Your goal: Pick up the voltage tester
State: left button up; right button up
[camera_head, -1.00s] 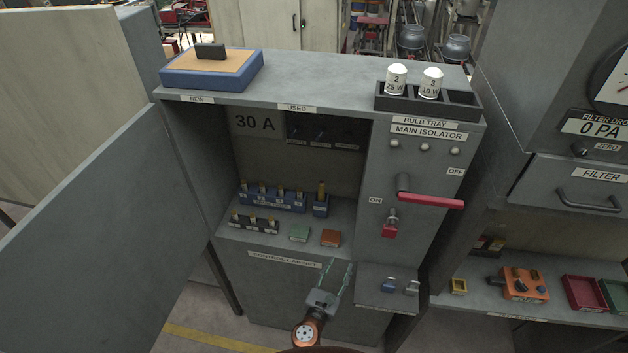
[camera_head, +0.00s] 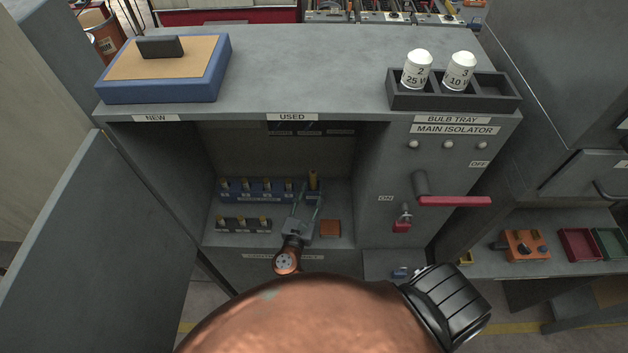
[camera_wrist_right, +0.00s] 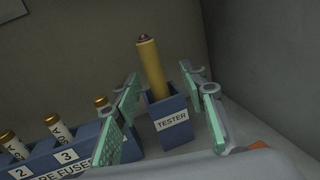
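The voltage tester (camera_wrist_right: 151,68) is a yellow stick with a dark tip, standing upright in a blue holder (camera_wrist_right: 171,124) labelled TESTER. In the head view the tester (camera_head: 313,180) shows at the right end of the blue fuse rack, inside the cabinet. My right gripper (camera_wrist_right: 158,92) is open, its green-padded fingers to either side of the tester and its holder, with nothing held. In the head view the right gripper (camera_head: 306,205) reaches into the cabinet, just in front of the tester, and hides part of the holder. My left gripper is not in view.
A blue spare-fuse rack (camera_wrist_right: 75,158) stands just left of the holder. A smaller dark fuse rack (camera_head: 243,225) and an orange block (camera_head: 330,228) lie on the shelf. The cabinet walls close in behind and at the sides. A red isolator handle (camera_head: 455,201) juts out at right.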

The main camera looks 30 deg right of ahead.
aim_at(311, 183)
jog(key=w, duration=0.1)
jog(key=w+d+p, duration=0.1)
jog(key=w, duration=0.1)
jog(key=shift+w+d+f, duration=0.25)
jog(key=shift+w+d, duration=0.05)
jog(key=shift+d, duration=0.1)
jog(key=shift+w+d+f, duration=0.2)
jog(key=shift+w+d, duration=0.25)
jog(key=shift+w, duration=0.15)
jog(key=shift+s+d+r+p, duration=0.1)
jog(key=shift+s+d+p, duration=0.1)
jog(key=shift+d+p, duration=0.15)
jog(key=shift+s, duration=0.1)
jog(key=shift+w, duration=0.3)
jog(key=c, duration=0.3)
jog(key=shift+s, duration=0.2)
jog(key=c, duration=0.3)
jog(key=shift+c, duration=1)
jog(key=shift+w, duration=0.1)
grip_shut()
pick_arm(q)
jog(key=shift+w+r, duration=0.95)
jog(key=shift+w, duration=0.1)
